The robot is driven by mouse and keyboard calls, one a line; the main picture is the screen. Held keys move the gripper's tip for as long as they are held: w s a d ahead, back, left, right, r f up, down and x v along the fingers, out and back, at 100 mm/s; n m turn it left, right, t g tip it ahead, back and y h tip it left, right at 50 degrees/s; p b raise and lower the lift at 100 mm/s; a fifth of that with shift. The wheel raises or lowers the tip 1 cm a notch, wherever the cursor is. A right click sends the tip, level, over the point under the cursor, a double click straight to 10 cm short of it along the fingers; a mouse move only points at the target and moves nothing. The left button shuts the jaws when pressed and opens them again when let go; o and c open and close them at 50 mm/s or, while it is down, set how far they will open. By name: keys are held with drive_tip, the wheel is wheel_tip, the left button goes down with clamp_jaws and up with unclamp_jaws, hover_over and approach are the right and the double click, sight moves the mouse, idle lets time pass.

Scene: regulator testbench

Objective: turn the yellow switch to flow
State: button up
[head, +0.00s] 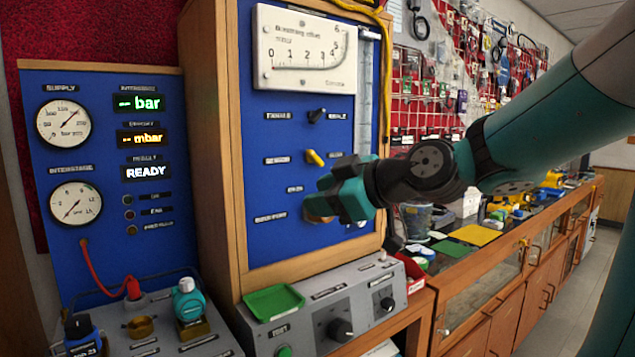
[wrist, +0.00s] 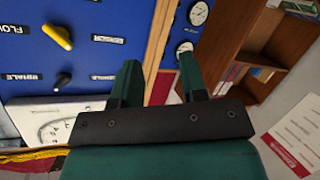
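A black switch (head: 317,115) sits above the yellow one, under a white meter (head: 305,50). A brass-coloured knob (head: 316,217) is partly hidden behind my gripper. A wooden frame (head: 222,150) edges the panel. A grey control box (head: 330,310) stands below.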

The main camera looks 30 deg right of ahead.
drive_tip(key=d+r+t+h+b, duration=0.2)
drive_tip(key=d+r+t+h, duration=0.2)
drive_tip(key=d, duration=0.7)
drive_tip(key=p, duration=0.8)
approach(317, 157)
drive_tip(key=w, duration=0.9)
drive_tip(key=shift+w+a+f, duration=0.15)
drive_tip(key=shift+w+a, duration=0.05)
drive_tip(key=shift+w, duration=0.2)
drive_tip(key=shift+c, duration=0.2)
clamp_jaws()
